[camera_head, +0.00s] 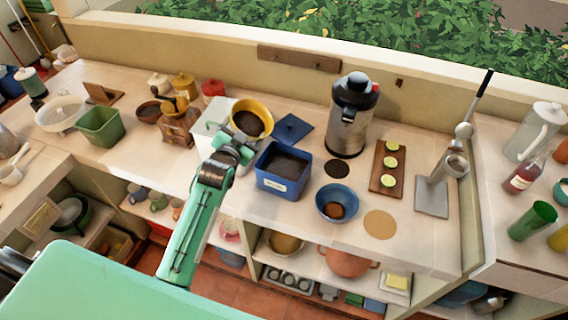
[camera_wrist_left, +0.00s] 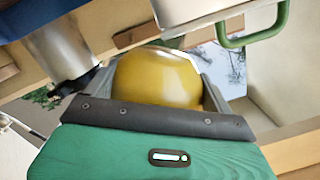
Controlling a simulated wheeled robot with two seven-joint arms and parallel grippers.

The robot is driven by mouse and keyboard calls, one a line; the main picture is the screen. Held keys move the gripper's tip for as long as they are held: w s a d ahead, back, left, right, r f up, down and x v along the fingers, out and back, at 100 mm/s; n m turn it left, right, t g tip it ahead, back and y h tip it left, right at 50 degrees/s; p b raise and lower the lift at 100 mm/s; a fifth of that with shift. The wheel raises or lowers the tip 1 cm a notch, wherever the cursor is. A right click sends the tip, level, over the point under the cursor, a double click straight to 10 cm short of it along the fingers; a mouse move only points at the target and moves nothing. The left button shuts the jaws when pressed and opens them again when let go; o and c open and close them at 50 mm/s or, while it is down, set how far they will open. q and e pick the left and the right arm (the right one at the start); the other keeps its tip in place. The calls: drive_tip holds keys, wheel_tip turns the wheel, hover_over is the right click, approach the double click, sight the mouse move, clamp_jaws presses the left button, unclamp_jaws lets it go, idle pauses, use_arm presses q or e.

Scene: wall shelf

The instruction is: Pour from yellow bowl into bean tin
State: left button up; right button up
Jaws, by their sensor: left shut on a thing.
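The yellow bowl (camera_head: 266,108) holds dark brown contents and is tipped toward the camera in the head view. My left gripper (camera_head: 236,146) is shut on the yellow bowl at its lower left side. In the left wrist view the bowl (camera_wrist_left: 158,78) sits between the two fingers. The blue bean tin (camera_head: 275,184) is an open square container with a pale label and dark contents inside. It stands on the counter just below and right of the bowl in the picture. My right gripper is not in view.
A blue lid (camera_head: 293,128) lies behind the tin. A steel coffee urn (camera_head: 348,128) stands to the right, and a blue bowl (camera_head: 325,209) is near the front edge. A wooden grinder (camera_head: 178,127) stands left of my gripper.

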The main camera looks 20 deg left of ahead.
use_arm(q)
drive_tip(key=shift+d+f+m, duration=0.1)
drive_tip(key=shift+d+m, duration=0.15)
drive_tip(key=shift+m, duration=0.05)
drive_tip(key=shift+d, duration=0.1)
drive_tip(key=shift+d+m+b, duration=0.3)
drive_tip(key=shift+m+b, duration=0.1)
drive_tip(key=shift+b, duration=0.15)
drive_tip(key=shift+d+f+m+b, duration=0.1)
drive_tip(key=shift+f+m+b, duration=0.05)
drive_tip(key=shift+m+b, duration=0.2)
drive_tip(key=shift+s+d+m+b, duration=0.15)
drive_tip(key=shift+m+b, duration=0.1)
drive_tip(key=shift+b, duration=0.15)
drive_tip(key=shift+d+f+t, duration=0.1)
drive_tip(key=shift+d+t, duration=0.05)
drive_tip(key=shift+t, duration=0.15)
drive_tip(key=shift+f+m+b, duration=0.25)
drive_tip(key=shift+m+b, duration=0.05)
drive_tip(key=shift+b, duration=0.3)
